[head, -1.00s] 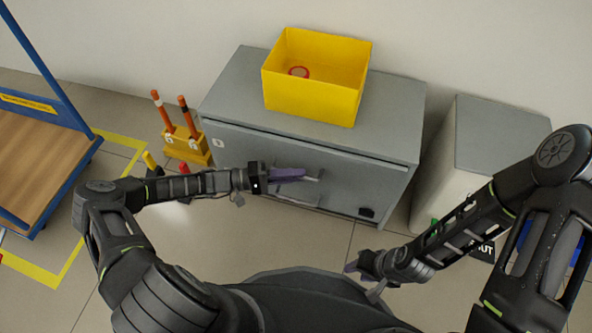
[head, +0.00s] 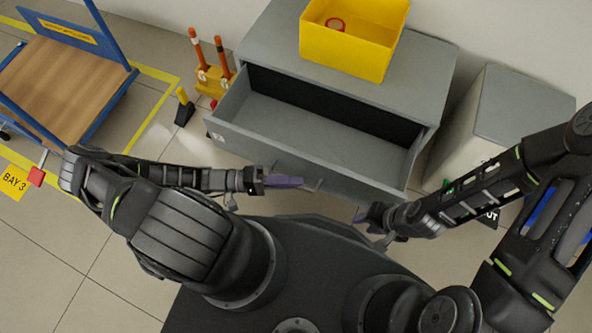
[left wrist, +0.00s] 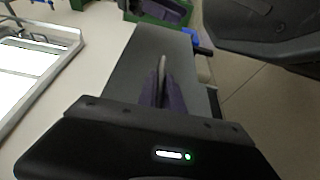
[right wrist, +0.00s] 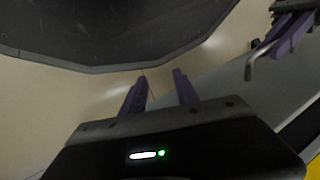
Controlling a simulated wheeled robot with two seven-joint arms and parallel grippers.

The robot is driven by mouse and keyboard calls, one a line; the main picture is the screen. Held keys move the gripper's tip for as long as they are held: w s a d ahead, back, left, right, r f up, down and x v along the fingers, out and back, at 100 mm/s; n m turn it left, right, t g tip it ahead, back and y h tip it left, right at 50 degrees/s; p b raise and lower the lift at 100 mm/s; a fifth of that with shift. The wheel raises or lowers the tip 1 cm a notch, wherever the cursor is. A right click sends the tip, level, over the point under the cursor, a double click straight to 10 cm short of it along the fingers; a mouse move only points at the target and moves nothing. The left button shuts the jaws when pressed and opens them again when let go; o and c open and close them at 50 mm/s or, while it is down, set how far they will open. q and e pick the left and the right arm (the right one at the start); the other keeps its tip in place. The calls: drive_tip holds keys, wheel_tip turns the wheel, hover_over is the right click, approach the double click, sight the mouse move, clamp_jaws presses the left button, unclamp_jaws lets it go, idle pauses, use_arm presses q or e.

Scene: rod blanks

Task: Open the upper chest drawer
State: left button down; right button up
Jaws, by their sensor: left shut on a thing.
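The grey chest (head: 425,75) stands against the wall. Its upper drawer (head: 300,125) is pulled well out, and its visible inside is bare. My left gripper (head: 300,183) is at the drawer front, shut on the drawer handle (head: 316,186). In the left wrist view, the purple fingers (left wrist: 162,90) close around the thin grey bar. My right gripper (head: 364,217) is open and empty, in front of the drawer's right part. Its spread fingers show in the right wrist view (right wrist: 160,90), where my left gripper and the handle (right wrist: 252,66) appear at upper right.
A yellow bin (head: 345,50) with a red-rimmed round thing stands on the chest. A grey-topped cabinet (head: 520,110) is to the right. Orange posts in a yellow holder (head: 213,82) and a blue-framed wooden cart (head: 65,85) are to the left. My base is close in front of the drawer.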

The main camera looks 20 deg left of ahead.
use_arm(q)
drive_tip(key=c, duration=1.5)
unclamp_jaws()
drive_tip(key=v, duration=0.8)
